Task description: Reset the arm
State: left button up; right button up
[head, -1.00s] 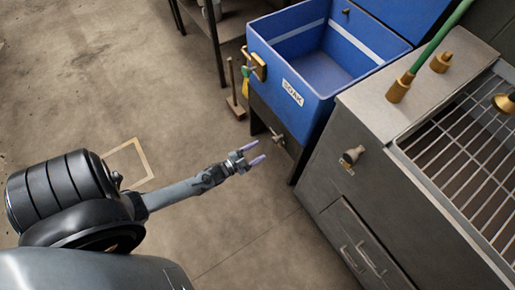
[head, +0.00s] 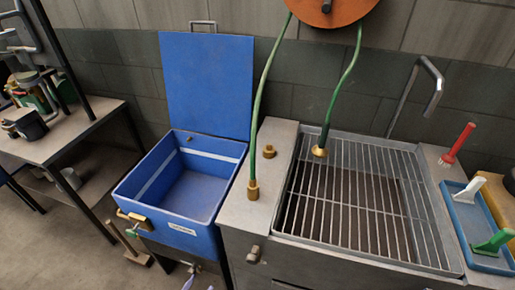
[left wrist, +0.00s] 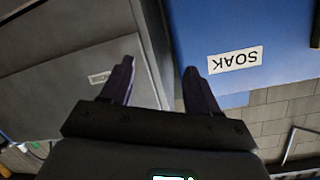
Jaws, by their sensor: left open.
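My left gripper (head: 193,277) shows only in part at the bottom edge of the head view, just below the front of the blue soak bin. In the left wrist view the left gripper (left wrist: 158,72) has its two dark purple fingers spread apart with nothing between them. The blue bin (left wrist: 240,85) with its SOAK label, upside down in that view, is beyond the right finger. A grey cabinet front is beyond the left finger. The rest of my left arm is out of the head view. My right gripper is not in view.
The blue bin (head: 140,187) stands open and looks empty, its lid (head: 207,85) raised behind it. To its right is a sink with a metal grate (head: 350,225) and green hoses. A blue tray (head: 465,205) holds brushes. A shelf table (head: 75,130) stands left.

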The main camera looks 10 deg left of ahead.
pick_arm(q)
jog(key=s+d+r+n+g+p, duration=0.1)
jog(key=s+d+r+g+p, duration=0.15)
jog(key=r, duration=0.35)
jog(key=s+d+r+n+g+p, duration=0.1)
jog(key=d+r+g, duration=0.15)
jog(key=r, duration=0.45)
jog(key=s+a+r+n+g+y, duration=0.1)
jog(key=s+r+n+g, duration=0.1)
jog(key=s+g, duration=0.6)
notch_tip(320, 180, up, 37)
jog(key=s+t+p, duration=0.1)
jog(key=s+p, duration=0.1)
jog(key=p, duration=3.5)
jog(key=shift+r, duration=0.15)
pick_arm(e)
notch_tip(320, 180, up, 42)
pick_arm(q)
jog(key=shift+a, duration=0.1)
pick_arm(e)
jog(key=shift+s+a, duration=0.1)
